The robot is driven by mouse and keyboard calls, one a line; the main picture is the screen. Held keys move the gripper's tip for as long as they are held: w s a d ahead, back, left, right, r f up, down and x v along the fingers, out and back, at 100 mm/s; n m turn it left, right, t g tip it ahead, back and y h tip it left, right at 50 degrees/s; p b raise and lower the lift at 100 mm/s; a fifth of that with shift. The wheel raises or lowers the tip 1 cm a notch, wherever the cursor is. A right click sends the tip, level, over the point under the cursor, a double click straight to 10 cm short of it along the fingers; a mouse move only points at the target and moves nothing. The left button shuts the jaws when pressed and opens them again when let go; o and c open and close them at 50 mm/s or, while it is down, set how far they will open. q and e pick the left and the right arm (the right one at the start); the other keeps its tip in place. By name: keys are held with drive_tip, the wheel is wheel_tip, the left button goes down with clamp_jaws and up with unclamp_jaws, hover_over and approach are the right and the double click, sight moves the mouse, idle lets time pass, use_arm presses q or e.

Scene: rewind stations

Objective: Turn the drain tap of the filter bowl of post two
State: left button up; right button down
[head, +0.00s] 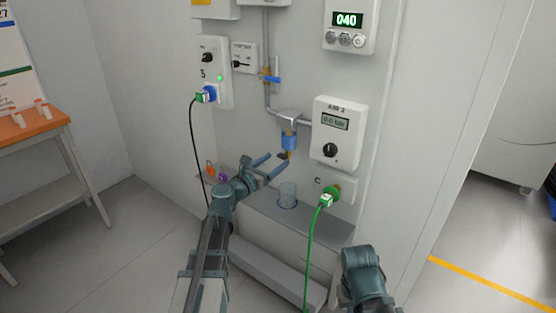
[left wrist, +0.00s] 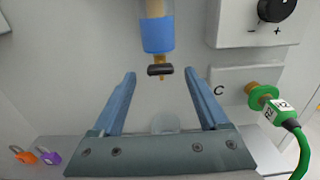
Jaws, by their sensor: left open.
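The filter bowl (head: 289,141) with its blue band hangs from a grey pipe on the wall panel. It also shows in the left wrist view (left wrist: 157,35), top centre. Under it is the drain tap (head: 283,155), a short black handle on a brass stem; in the left wrist view the handle (left wrist: 160,70) lies crosswise. My left gripper (head: 276,164) is open, its fingers pointing up towards the tap. In the left wrist view the tap shows between and beyond the fingertips, with nothing held. Contact with the tap is not visible. My right gripper's fingers are not visible.
A clear cup (head: 287,194) stands on the ledge (head: 325,228) below the bowl. A gauge box (head: 339,133) with a black knob is right of the bowl. A green plug (head: 327,200) and cable hang below it. Orange and purple padlocks (left wrist: 37,156) lie left.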

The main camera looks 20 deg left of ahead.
sight(283, 156)
use_arm(q)
drive_tip(key=shift+x, duration=1.25)
clamp_jaws()
